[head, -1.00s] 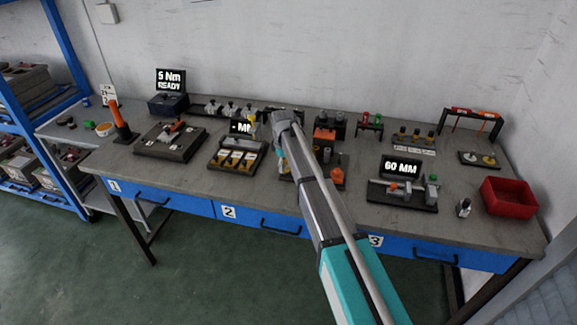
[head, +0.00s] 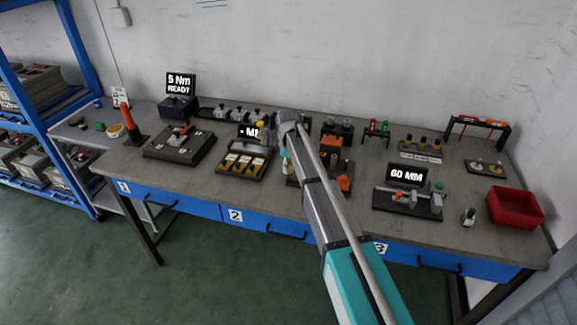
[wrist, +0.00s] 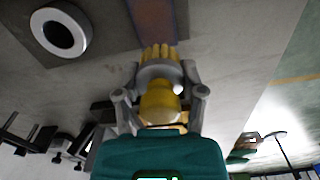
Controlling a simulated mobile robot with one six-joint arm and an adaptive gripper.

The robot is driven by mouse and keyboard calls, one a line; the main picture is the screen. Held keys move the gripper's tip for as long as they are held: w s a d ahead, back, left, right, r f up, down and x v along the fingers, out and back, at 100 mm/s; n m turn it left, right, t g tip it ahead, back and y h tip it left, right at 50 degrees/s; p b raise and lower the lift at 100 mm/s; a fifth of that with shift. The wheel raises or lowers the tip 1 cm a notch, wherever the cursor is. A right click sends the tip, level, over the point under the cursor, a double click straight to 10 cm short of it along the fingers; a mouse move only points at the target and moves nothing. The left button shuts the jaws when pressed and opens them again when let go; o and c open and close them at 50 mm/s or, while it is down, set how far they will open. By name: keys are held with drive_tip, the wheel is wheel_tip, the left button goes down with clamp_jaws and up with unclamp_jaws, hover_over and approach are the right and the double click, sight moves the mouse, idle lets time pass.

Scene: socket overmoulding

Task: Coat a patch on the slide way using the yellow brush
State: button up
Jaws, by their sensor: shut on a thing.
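My gripper (wrist: 161,78) is shut on the yellow brush (wrist: 160,102), as the wrist view shows. The brush has a yellow handle, a grey collar and pale yellow bristles, which point toward the top of that view. The bristle tips are at the end of a reddish-brown strip (wrist: 156,18) with bluish edges, which may be the slide way. I cannot tell whether they touch it. In the head view my arm reaches over the middle of the bench and hides most of my gripper and the brush.
On the bench (head: 330,215), a tray with yellow pieces (head: 243,165) stands left of my arm. A fixture with a 60 MM display (head: 406,175) and a red bin (head: 514,207) stand to the right.

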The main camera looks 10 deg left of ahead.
drive_tip(key=shift+r+p, duration=1.65)
drive_tip(key=shift+r, duration=0.3)
drive_tip(key=shift+r+p, duration=1.5)
